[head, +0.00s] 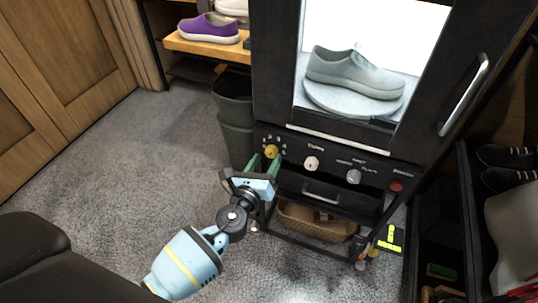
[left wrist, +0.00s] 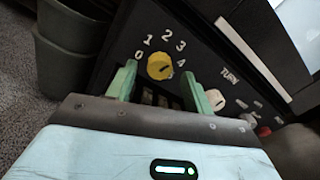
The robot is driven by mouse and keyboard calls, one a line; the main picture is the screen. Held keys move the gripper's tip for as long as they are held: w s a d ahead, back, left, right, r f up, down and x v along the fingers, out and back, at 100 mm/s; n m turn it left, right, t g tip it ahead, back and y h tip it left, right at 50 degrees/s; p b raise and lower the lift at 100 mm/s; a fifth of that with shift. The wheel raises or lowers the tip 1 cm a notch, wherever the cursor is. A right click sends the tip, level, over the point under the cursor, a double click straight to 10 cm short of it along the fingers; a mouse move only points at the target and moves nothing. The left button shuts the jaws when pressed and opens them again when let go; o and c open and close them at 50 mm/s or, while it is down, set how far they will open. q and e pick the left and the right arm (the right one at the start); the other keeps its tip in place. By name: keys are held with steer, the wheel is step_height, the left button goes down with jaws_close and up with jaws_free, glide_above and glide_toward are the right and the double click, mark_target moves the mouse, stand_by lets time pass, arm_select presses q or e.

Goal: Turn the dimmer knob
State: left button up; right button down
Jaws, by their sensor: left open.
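A yellow knob (head: 271,151) sits at the left end of the cabinet's black control panel; in the left wrist view the yellow knob (left wrist: 160,66) has the numbers 0 to 4 around it. A white knob (head: 311,163) under a "TURN" label and a grey knob (head: 353,176) are further right. My left gripper (head: 265,162) is open just in front of the yellow knob. In the left wrist view its green fingers (left wrist: 160,83) stand on either side of the knob's lower part, with no clear contact. My right gripper is not in view.
A grey shoe (head: 352,72) stands on a round platform inside the lit cabinet. A red button (head: 396,186) is at the panel's right end. A drawer handle (head: 320,193) and a woven basket (head: 312,225) are below. A grey bin (head: 234,110) stands left; carpet there is clear.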

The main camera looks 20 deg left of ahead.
mark_target(269, 154)
arm_select(q)
steer(key=shift+w, duration=1.5)
steer(key=c, duration=1)
steer(key=shift+n+b, duration=0.3)
steer(key=shift+b, duration=0.05)
steer(key=shift+f+n+b, duration=0.15)
steer(key=shift+n+b, duration=0.5)
steer(key=shift+n, duration=0.55)
steer(key=n+b, duration=0.1)
steer(key=n, duration=0.2)
steer(key=shift+n+b, duration=0.45)
steer(key=shift+n, duration=0.95)
